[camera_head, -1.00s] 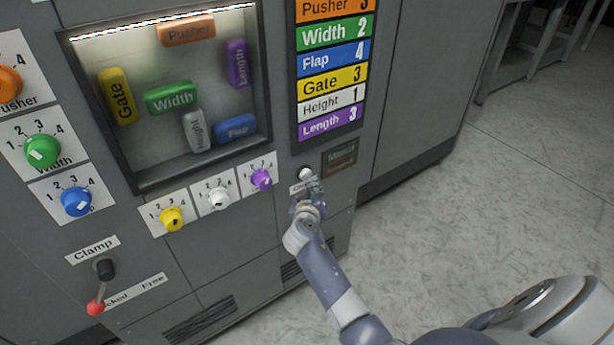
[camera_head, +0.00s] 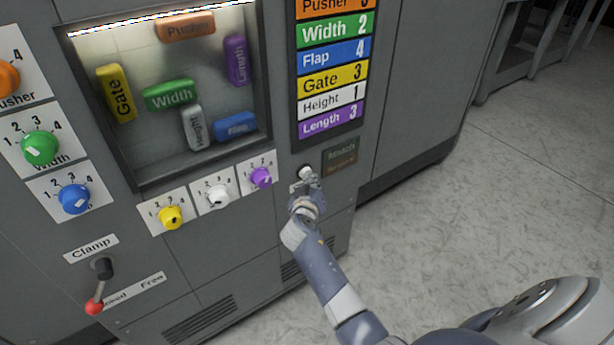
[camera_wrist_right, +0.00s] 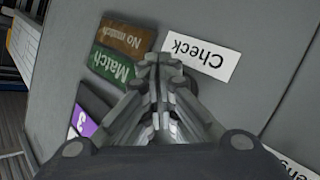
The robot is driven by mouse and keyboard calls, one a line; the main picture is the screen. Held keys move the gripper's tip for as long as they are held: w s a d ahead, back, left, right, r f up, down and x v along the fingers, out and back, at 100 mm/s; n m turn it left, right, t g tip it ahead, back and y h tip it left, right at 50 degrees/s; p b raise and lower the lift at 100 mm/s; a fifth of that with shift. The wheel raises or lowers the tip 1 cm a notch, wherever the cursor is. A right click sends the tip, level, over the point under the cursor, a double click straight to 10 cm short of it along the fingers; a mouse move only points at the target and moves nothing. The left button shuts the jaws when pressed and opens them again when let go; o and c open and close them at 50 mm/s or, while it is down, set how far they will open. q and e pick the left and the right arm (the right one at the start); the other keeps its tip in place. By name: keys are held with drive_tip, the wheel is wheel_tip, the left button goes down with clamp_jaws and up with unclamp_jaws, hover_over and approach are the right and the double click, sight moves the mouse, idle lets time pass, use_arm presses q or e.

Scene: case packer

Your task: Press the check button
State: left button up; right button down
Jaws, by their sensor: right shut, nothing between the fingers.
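The white check button (camera_head: 305,172) sits on the grey cabinet front, below the coloured list panel. My right gripper (camera_head: 311,181) is shut and empty, its fingertips at the button's lower right edge and partly over it. I cannot tell whether they touch it. In the right wrist view the closed fingers (camera_wrist_right: 158,75) point at the panel beside the white Check label (camera_wrist_right: 201,54) and hide most of the button. My left gripper is not in view.
The Match and No match indicators (camera_head: 340,159) look unlit, right of the button. A purple knob (camera_head: 261,178) is to the left. A clamp lever with a red ball (camera_head: 94,308) is at lower left. Open floor (camera_head: 480,220) lies to the right.

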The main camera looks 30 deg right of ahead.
drive_tip(key=shift+w+b, duration=0.4)
drive_tip(key=shift+w, duration=0.1)
idle(0.7)
drive_tip(key=shift+s, duration=0.15)
drive_tip(key=shift+s+p, duration=0.35)
drive_tip(key=shift+s, duration=0.45)
drive_tip(key=s+p, duration=0.1)
drive_tip(key=s, duration=0.4)
drive_tip(key=shift+d+p, duration=0.2)
drive_tip(key=shift+p, duration=0.1)
idle(0.4)
